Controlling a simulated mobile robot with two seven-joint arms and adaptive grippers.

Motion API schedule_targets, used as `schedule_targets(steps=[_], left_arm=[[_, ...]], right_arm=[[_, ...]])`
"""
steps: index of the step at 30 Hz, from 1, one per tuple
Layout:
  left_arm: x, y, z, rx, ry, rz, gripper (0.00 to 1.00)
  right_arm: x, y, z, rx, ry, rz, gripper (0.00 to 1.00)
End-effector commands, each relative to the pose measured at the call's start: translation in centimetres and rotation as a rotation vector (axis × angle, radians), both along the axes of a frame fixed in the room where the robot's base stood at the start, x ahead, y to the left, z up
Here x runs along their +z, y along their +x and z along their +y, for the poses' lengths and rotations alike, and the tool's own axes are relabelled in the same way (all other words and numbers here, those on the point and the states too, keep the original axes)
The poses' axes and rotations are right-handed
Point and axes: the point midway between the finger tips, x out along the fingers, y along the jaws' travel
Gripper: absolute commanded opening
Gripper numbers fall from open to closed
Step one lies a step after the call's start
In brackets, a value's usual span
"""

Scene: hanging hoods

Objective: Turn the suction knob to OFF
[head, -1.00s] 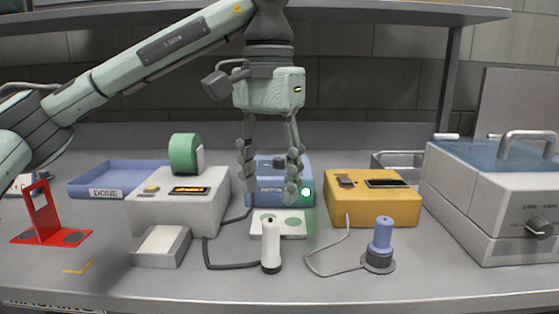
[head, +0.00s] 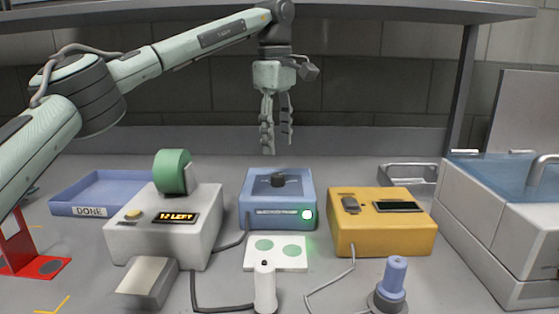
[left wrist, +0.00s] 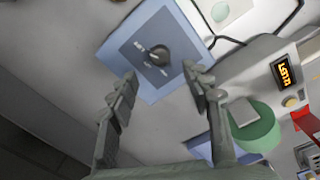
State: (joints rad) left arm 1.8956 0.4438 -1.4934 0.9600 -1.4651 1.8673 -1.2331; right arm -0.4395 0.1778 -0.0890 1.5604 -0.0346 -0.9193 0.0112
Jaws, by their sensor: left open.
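A dark round knob (head: 278,181) stands on top of a blue box (head: 250,208) with a lit green-white lamp on its front. In the left wrist view the knob (left wrist: 157,55) sits on a darker square panel of the blue box (left wrist: 194,42), with small pale marks beside it that I cannot read. My left gripper (head: 276,147) is open and empty, pointing down, above the knob and apart from it. In the left wrist view the knob lies just beyond the gap between the fingertips (left wrist: 161,76). My right gripper is not in view.
A white box (head: 150,240) with a green roll stands left of the blue box. A yellow box (head: 380,235) stands to its right. A white pad (head: 276,255) and a white handpiece (head: 264,288) lie in front. A shelf (head: 400,12) runs overhead.

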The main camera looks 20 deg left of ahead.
Motion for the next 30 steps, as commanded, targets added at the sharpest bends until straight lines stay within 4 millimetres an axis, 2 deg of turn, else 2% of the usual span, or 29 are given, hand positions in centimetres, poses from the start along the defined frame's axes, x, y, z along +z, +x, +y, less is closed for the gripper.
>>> schedule_targets(steps=[15, 20, 27, 30], left_arm=[[-6.8, 0.5, 0.1, 0.029, 0.001, 0.0, 0.49], [-7.7, 0.6, 0.2, 0.03, 0.0, -0.001, 0.49], [-7.8, 0.6, 0.1, 0.029, -0.001, -0.001, 0.49], [-7.8, 0.6, 0.1, 0.029, -0.001, -0.001, 0.36]], right_arm=[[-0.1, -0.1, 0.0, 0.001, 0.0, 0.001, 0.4], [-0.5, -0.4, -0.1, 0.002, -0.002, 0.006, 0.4], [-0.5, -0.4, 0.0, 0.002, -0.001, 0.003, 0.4], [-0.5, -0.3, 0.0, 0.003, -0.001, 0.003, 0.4]])
